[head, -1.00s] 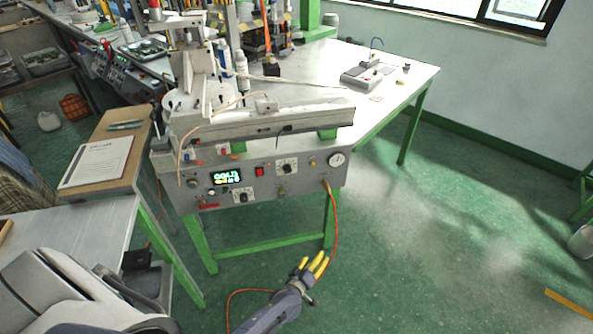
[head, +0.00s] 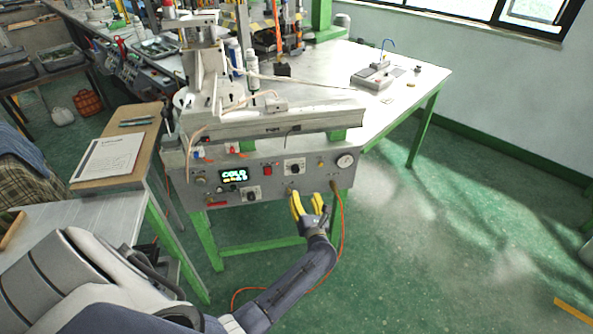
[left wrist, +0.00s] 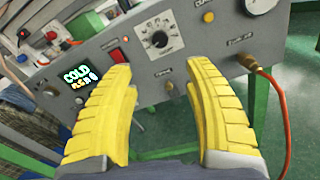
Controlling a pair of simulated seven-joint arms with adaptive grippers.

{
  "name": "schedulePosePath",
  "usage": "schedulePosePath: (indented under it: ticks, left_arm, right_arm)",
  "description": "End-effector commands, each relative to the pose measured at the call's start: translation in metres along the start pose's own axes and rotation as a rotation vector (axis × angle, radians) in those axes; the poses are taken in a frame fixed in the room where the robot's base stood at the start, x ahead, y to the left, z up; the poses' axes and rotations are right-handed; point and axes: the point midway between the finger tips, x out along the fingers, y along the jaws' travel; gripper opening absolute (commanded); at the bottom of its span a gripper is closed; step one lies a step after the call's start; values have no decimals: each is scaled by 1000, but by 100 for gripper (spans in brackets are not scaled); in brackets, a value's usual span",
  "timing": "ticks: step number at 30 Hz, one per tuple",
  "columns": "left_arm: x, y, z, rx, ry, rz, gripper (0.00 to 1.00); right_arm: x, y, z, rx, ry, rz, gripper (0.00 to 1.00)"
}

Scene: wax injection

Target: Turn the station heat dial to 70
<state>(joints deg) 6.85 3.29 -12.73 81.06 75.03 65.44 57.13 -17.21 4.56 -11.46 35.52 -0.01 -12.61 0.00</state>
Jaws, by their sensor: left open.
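The station's grey front panel (head: 325,173) carries a dial (head: 294,167) with a black knob on a white scale plate. It also shows in the left wrist view (left wrist: 159,40), ahead of and between my fingertips. A second dial (head: 251,194) sits lower left on the panel. I cannot read which is the heat dial or either setting. A lit display (head: 233,175) reads COLD; its lower line is unclear. My left gripper (head: 309,197), with yellow fingers, is open and empty, just below the upper dial and apart from it. My right gripper is not in view.
A red switch (head: 267,171) is left of the upper dial and a round gauge (head: 345,161) is right of it. An orange hose (head: 341,215) hangs from the panel near my gripper. A side table with a paper (head: 107,158) stands left.

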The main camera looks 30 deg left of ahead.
Motion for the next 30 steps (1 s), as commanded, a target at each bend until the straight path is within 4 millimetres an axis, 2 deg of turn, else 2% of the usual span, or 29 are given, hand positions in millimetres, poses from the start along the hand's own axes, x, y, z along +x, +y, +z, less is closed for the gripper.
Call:
schedulePosePath:
  ticks: [18, 24, 30]
  left_arm:
    - [111, 0, 1, 7, -4, 0, 52]
    - [136, 0, 1, 6, -3, -1, 52]
    - [150, 0, 1, 5, -2, -1, 52]
  right_arm:
    - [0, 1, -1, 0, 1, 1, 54]
    - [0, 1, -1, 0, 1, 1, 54]
    - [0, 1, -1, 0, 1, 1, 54]
